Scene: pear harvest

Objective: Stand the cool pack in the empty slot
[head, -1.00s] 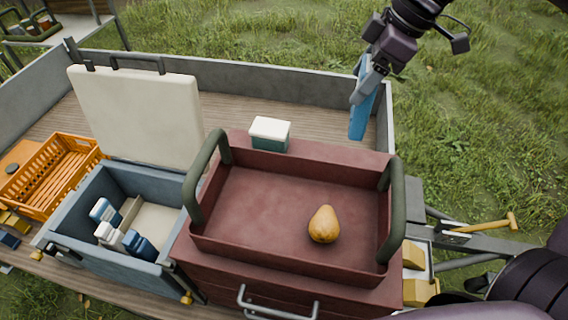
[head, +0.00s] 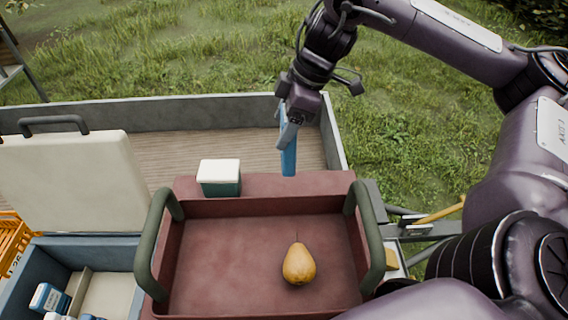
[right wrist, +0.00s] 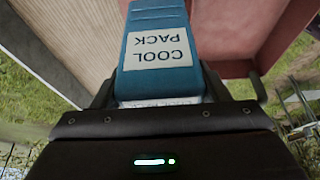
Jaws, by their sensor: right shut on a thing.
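My right gripper (head: 291,125) is shut on a blue cool pack (head: 288,155). The pack hangs upright beneath it, above the back edge of the red tray box. In the right wrist view the pack (right wrist: 158,25) shows its white label reading "COOL PACK" between the fingers. The blue cool box (head: 30,285) stands at the lower left with its cream lid (head: 70,185) open. Inside it are a blue-and-white carton (head: 48,298) and the tops of other items at the picture's lower edge. A divider stands beside a pale bare area; the lower part of the box is cut off. My left gripper is not in view.
A red tray (head: 225,245) with green handles holds a yellow pear (head: 299,264). A small green box with a white lid (head: 220,177) stands behind the tray. An orange crate (head: 12,240) is at the left edge. The grey trailer wall (head: 190,108) runs along the back.

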